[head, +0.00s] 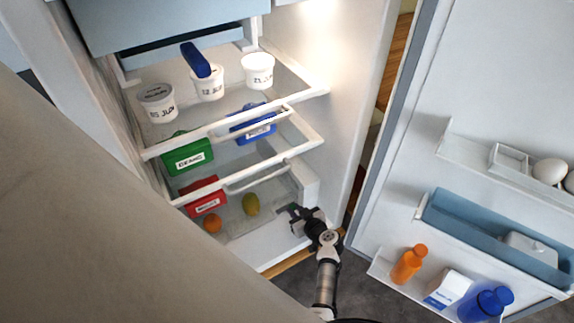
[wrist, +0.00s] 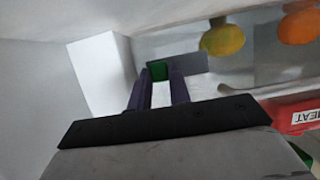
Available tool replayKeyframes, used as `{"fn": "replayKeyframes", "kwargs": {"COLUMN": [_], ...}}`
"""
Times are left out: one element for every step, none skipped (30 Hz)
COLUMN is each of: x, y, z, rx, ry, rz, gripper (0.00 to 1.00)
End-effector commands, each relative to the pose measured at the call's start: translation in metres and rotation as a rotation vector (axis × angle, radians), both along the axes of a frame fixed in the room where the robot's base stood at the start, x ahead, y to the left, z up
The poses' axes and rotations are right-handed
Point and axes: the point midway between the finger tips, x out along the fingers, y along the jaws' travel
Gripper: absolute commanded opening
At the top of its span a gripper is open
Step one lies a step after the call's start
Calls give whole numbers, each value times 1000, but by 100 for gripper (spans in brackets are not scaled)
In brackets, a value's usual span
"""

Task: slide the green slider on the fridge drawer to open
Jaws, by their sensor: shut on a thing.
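The green slider (wrist: 158,70) shows in the wrist view on a small grey plate (wrist: 190,64). My gripper (wrist: 160,88) has one finger on each side of the slider and is shut on it. In the head view my gripper (head: 291,210) is at the right front of the clear lower fridge drawer (head: 232,224). The slider is hard to make out there behind the gripper. An orange fruit (head: 212,224) and a yellow-green fruit (head: 251,204) lie in the drawer, and they also show in the wrist view.
A red box (head: 204,200), a green box (head: 187,155) and a blue box (head: 254,130) stand inside the fridge. White tubs (head: 258,71) stand on the upper shelf. The fridge door (head: 480,80) is open at right, with bottles and eggs on its racks.

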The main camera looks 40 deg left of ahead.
Motion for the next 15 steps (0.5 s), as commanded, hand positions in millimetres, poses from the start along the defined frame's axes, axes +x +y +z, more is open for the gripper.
{"fn": "replayKeyframes", "kwargs": {"x": [4, 5, 6, 6, 7, 7, 7, 7, 7, 7, 7, 8, 8, 8, 8], "y": [2, 2, 1, 1, 1, 1, 1, 0, 0, 0, 0, 0, 0, 0, 0], "z": [1, 2, 2, 3, 3, 3, 4, 4, 4, 4, 4, 4, 4, 4, 4], "rx": [2, 2, 2, 2, 2, 2, 2, 2, 2, 2, 2, 1, 1, 1, 2], "ry": [-4, -3, -3, -3, -3, -3, -3, -3, -4, -4, -4, -4, -5, -5, -4], "rz": [4, 3, 3, 3, 3, 2, 2, 1, 1, 0, 0, -1, -2, -2, -2], "gripper": [0, 0, 0, 0, 0, 0, 0, 0, 0, 0, 0, 20, 24, 28, 33]}}
